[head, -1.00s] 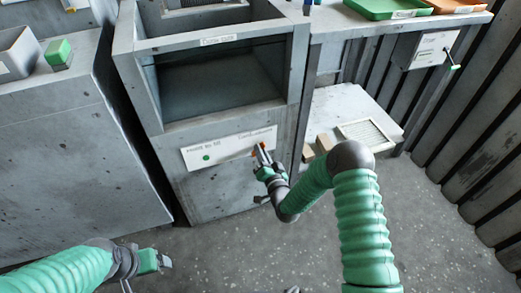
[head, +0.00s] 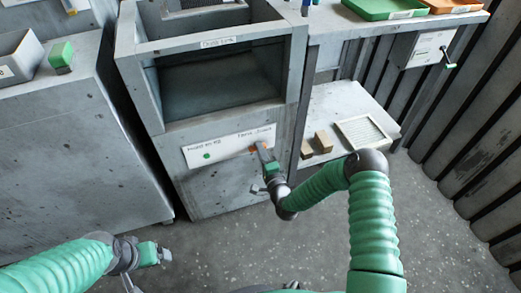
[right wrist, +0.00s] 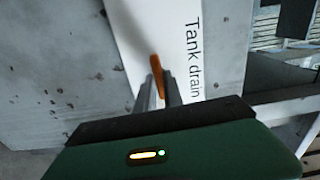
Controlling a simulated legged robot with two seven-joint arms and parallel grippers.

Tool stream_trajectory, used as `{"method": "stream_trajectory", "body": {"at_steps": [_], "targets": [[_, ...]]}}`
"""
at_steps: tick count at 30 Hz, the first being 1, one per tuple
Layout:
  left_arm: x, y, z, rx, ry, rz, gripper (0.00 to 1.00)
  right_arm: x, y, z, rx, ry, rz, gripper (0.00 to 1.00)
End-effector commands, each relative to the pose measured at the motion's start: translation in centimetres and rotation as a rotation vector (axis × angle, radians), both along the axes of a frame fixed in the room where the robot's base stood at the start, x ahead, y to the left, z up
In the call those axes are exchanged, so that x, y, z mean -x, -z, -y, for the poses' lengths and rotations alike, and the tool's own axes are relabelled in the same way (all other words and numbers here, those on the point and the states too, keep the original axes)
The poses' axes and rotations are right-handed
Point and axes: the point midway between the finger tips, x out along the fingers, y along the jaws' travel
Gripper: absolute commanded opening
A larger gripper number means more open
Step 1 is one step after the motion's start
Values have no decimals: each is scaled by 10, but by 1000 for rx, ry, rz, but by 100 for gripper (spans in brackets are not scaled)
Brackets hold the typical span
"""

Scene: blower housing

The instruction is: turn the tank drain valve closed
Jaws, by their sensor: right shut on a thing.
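The tank drain valve's orange handle (right wrist: 156,70) stands on a white strip lettered "Tank drain" in the right wrist view. In the head view the white strip (head: 225,148) runs across the tank's front, with small orange parts at its right end. My right gripper (head: 262,147) is at that end, and its fingers (right wrist: 158,85) are closed around the orange handle. The fingers hide the handle's lower part. The grey tank (head: 200,190) has an open top. My left gripper (head: 163,254) is at lower left, above the floor, away from the tank; its jaws are too small to read.
A green dot (head: 207,156) marks the strip's left half. A grey cabinet (head: 75,150) stands left of the tank. At right, a low shelf (head: 345,105) holds two brown blocks and a framed panel. A crank box (head: 424,48) hangs under the bench. The floor in front is clear.

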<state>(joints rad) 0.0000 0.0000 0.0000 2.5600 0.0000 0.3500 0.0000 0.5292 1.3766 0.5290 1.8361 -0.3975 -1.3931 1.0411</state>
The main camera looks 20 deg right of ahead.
Motion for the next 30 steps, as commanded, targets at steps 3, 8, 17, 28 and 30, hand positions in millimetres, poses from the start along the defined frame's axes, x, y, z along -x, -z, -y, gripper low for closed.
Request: {"method": "stream_trajectory", "body": {"at_steps": [3, 8, 17, 28, 30], "targets": [[0, -1, 0, 0, 0, 0, 84, 2, 4, 3, -31, 6, -10, 0], [0, -1, 0, 0, 0, 0, 84, 2, 5, 3, -52, 6, -12, 0], [0, -1, 0, 0, 0, 0, 84, 2, 6, 3, -56, 7, -13, 0], [0, -1, 0, 0, 0, 0, 84, 1, 3, 2, -55, 4, -8, 34], [0, -1, 0, 0, 0, 0, 84, 1, 3, 2, -55, 3, -7, 34]]}}
